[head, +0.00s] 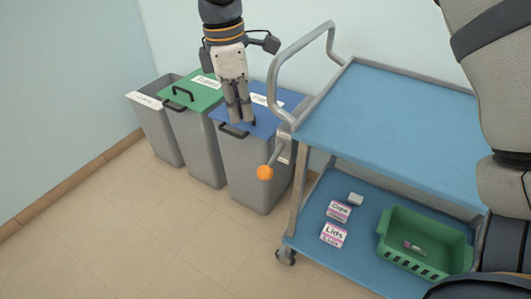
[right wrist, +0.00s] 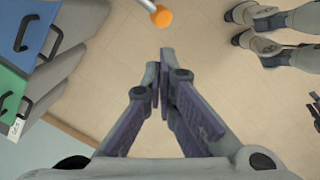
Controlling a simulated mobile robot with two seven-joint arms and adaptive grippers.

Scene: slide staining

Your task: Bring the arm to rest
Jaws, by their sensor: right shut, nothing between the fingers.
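My right gripper (head: 239,112) hangs from the top of the head view with its fingers pointing down. In that view it appears in front of the bin with the blue lid (head: 277,99); how far above the lid it is I cannot tell. In the right wrist view the fingers (right wrist: 160,68) are closed together with nothing between them, and the floor lies beyond.
A bin with a green lid (head: 202,93) and a grey bin (head: 150,119) stand left of the blue-lidded one. A blue-topped trolley (head: 400,115) with a metal handle stands right. Its lower shelf holds a green basket (head: 386,232) and labelled boxes (head: 335,234). Floor is clear in front.

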